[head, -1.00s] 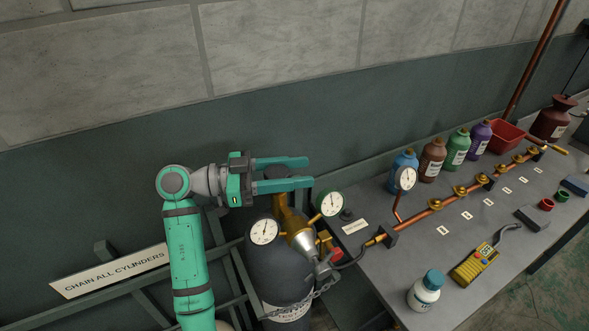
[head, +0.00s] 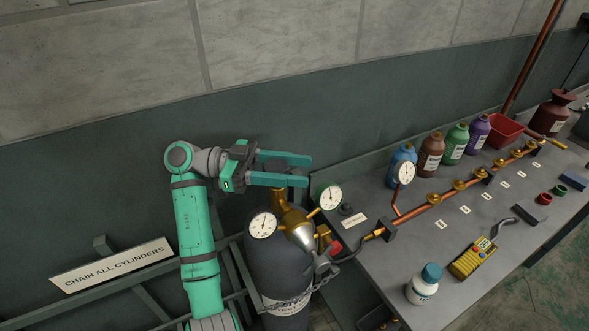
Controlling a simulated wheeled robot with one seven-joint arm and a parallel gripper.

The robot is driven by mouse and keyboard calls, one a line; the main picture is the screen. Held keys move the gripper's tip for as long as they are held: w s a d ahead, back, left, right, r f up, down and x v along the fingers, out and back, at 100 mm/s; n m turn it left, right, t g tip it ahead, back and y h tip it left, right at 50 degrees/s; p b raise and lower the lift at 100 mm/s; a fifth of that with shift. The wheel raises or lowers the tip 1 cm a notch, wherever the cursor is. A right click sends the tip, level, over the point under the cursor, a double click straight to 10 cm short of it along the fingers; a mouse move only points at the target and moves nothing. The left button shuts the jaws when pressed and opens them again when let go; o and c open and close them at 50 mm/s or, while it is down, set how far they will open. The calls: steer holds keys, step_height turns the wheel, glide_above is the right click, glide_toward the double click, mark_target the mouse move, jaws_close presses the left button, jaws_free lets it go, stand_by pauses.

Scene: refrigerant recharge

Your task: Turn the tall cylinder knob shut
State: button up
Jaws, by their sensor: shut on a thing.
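The tall dark cylinder (head: 277,263) stands left of the bench with a brass valve and regulator on top. Its dark knob (head: 281,170) shows only in part between the teal fingers of my gripper (head: 307,171). The gripper reaches in from the left, one finger on the far side and one on the near side, shut on the knob. The near finger hides much of it. A brass valve stem (head: 288,193) shows just below the fingers. The knob's turn position cannot be read.
Two gauges, left (head: 263,224) and right (head: 329,197), sit close below the fingers. A chain (head: 289,304) crosses the cylinder. The grey bench (head: 385,280) at right carries copper pipe with brass valves (head: 433,198), bottles, a white jar (head: 422,285) and a yellow meter (head: 471,260).

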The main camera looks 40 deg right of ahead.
steer(key=o, duration=1)
steer(key=shift+s, duration=0.1)
steer(key=shift+o, duration=0.2)
steer(key=s+a+r, duration=0.8)
steer(key=s+r, duration=0.3)
steer(key=r, duration=0.2)
steer(key=shift+s, duration=0.3)
